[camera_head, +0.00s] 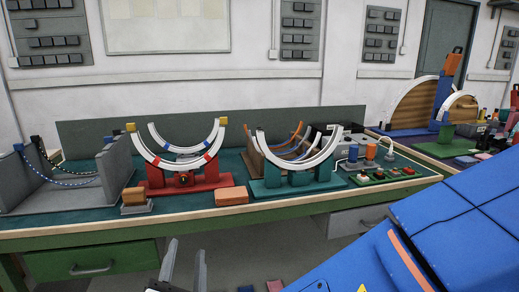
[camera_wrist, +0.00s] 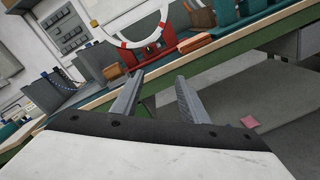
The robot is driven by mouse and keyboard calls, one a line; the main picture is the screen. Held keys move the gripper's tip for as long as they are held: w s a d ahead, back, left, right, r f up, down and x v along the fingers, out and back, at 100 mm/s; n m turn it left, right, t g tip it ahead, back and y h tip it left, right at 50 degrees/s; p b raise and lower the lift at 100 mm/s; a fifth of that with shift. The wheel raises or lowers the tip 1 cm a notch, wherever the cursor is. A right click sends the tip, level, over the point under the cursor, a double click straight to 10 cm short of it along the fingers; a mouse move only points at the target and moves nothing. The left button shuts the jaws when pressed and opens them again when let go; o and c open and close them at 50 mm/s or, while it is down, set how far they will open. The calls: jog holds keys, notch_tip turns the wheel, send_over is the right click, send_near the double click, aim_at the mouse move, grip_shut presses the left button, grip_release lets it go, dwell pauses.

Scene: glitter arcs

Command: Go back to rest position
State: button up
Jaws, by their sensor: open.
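My gripper (camera_head: 185,267) shows at the bottom of the head view, in front of the workbench's front side, with its two grey fingers apart. In the wrist view my gripper (camera_wrist: 158,88) is open, with nothing between the fingers. It is apart from the workbench (camera_head: 110,233) and touches nothing that I can see. Part of my blue arm fills the lower right of the head view.
The green bench carries a red stand (camera_head: 183,180) with white arcs, a teal stand (camera_head: 297,180), an orange block (camera_head: 231,196) and a grey channel (camera_head: 75,180). A pink piece (camera_wrist: 249,121) lies on the floor. Floor in front of the bench is mostly clear.

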jog(key=w+d+f+m+g+h, duration=0.1)
jog(key=w+d+m+g+h, duration=0.2)
jog(key=d, duration=0.6)
jog(key=w+d+f+m+g+h, duration=0.1)
jog(key=w+d+f+m+h, duration=0.2)
jog(key=d, duration=0.5)
jog(key=w+d+m+g+h, duration=0.25)
jog(key=d+m, duration=0.25)
jog(key=d, duration=0.4)
jog(key=s+d+f+m+g, duration=0.2)
jog(key=d+m, duration=0.2)
jog(key=d, duration=0.3)
jog(key=s+d+f+m+g, duration=0.2)
jog(key=d+m+g, duration=0.1)
jog(key=d, duration=0.3)
jog(key=s+d+m+g+y, duration=0.1)
jog(key=s+d+m+y, duration=0.4)
jog(key=s+m, duration=0.4)
jog(key=m, duration=0.4)
jog(key=shift+s, duration=0.15)
